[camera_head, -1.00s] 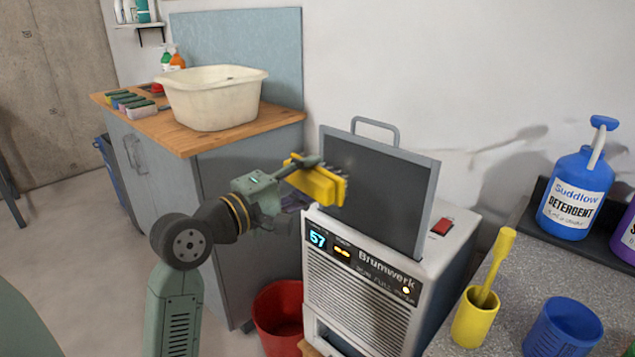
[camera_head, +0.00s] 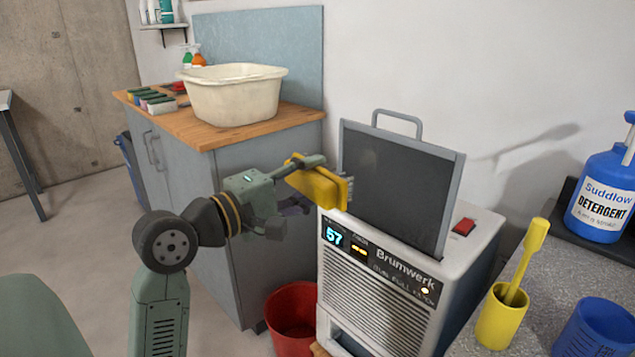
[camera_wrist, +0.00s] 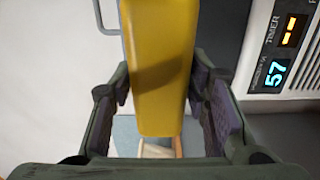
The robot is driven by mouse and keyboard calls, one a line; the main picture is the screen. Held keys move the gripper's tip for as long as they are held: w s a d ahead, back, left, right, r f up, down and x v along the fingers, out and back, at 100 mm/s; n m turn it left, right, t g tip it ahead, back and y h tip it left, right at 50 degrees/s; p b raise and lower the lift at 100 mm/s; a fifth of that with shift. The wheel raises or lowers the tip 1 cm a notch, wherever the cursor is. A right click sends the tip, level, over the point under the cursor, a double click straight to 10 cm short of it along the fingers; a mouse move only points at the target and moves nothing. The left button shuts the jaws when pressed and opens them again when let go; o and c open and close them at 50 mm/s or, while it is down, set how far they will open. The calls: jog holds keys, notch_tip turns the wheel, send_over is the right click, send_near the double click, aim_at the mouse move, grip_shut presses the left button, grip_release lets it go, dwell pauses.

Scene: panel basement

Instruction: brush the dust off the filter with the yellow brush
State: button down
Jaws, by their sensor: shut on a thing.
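My gripper (camera_head: 290,180) is shut on the yellow brush (camera_head: 318,187), in front of the left part of the filter. The brush's grey bristles point right, toward the filter face; I cannot tell whether they touch it. In the wrist view the yellow brush (camera_wrist: 160,75) lies between the two fingers (camera_wrist: 160,110). The filter (camera_head: 400,185) is a dark panel in a grey frame with a handle on top. It stands upright in the top of the white Brumwerk machine (camera_head: 375,290). A faint lighter patch shows on its upper left.
The machine has a lit display reading 57 and a red switch (camera_head: 464,226). A red bucket (camera_head: 292,315) stands beside it. On the right counter are a yellow cup (camera_head: 500,320) with a yellow-handled brush, a blue cup (camera_head: 595,330) and detergent (camera_head: 600,195). A cream basin (camera_head: 235,97) sits behind.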

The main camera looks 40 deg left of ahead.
dwell(0.4)
jog(key=r+p, duration=0.1)
jog(key=w+r+p, duration=0.1)
jog(key=r+p, duration=0.1)
jog(key=shift+w+a+r+y+p, duration=0.1)
jog(key=shift+r+y+p, duration=0.15)
jog(key=shift+p, duration=0.5)
jog(key=shift+w+a+f+n+y+p, duration=0.25)
jog(key=shift+a+f+n+y+p, duration=0.25)
jog(key=shift+p, duration=0.4)
jog(key=shift+w+a+f+p, duration=0.15)
jog(key=shift+f+p, duration=0.15)
jog(key=shift+f, duration=0.25)
jog(key=shift+w+a+f+p, duration=0.15)
jog(key=shift+f+p, duration=0.1)
jog(key=shift+f, duration=0.3)
jog(key=shift+w+d+p, duration=0.15)
jog(key=shift+w+p, duration=0.4)
jog(key=shift+w, duration=2.2)
jog(key=shift+w+d, duration=0.1)
jog(key=shift+w, duration=0.8)
jog(key=shift+d, duration=0.15)
